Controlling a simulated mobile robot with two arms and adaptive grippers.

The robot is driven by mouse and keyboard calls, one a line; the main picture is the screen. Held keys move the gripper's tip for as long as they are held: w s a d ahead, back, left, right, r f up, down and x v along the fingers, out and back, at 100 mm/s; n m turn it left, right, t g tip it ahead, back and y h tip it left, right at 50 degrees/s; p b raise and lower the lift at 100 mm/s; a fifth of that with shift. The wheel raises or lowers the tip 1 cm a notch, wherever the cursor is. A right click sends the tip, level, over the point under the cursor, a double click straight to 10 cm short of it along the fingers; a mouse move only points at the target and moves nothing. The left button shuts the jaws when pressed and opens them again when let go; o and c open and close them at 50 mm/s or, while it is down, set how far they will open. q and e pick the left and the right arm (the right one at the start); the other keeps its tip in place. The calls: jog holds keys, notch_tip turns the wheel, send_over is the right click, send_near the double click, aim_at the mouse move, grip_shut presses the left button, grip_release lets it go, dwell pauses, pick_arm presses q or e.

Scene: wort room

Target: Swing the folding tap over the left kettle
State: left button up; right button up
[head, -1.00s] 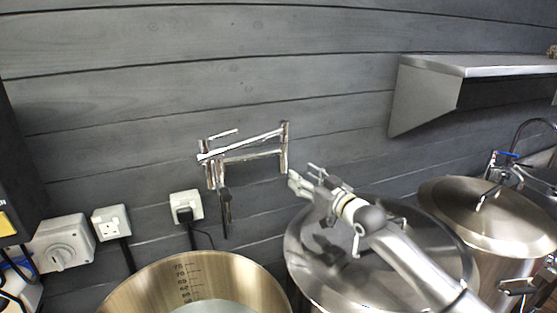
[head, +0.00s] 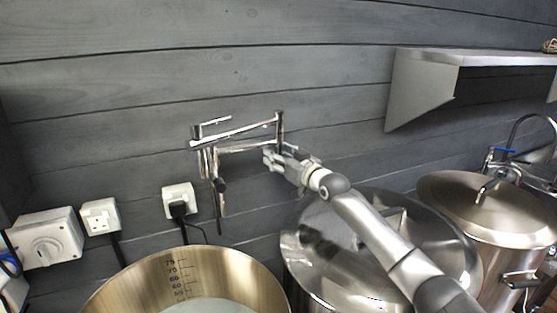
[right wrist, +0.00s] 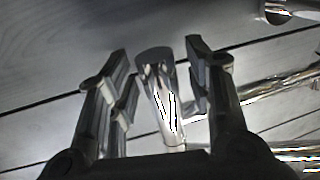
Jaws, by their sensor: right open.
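The chrome folding tap (head: 235,132) is fixed to the grey plank wall, its arms folded close to the wall. The left kettle (head: 225,268) stands open below it, with volume marks on its inner wall. My right gripper (head: 268,158) is at the right end of the folded tap, by the vertical joint. In the right wrist view, the chrome vertical post (right wrist: 162,105) stands between the open fingers of my right gripper (right wrist: 155,75), with gaps on both sides. My left gripper is not in view.
A lidded kettle (head: 320,255) stands below my right arm, and another lidded kettle (head: 460,200) stands to its right. A metal shelf (head: 430,85) juts from the wall at upper right. Sockets (head: 100,215) and a switch box (head: 45,240) are at left.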

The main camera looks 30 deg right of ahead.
jog(key=shift+w, duration=0.1)
grip_shut()
dwell(0.3)
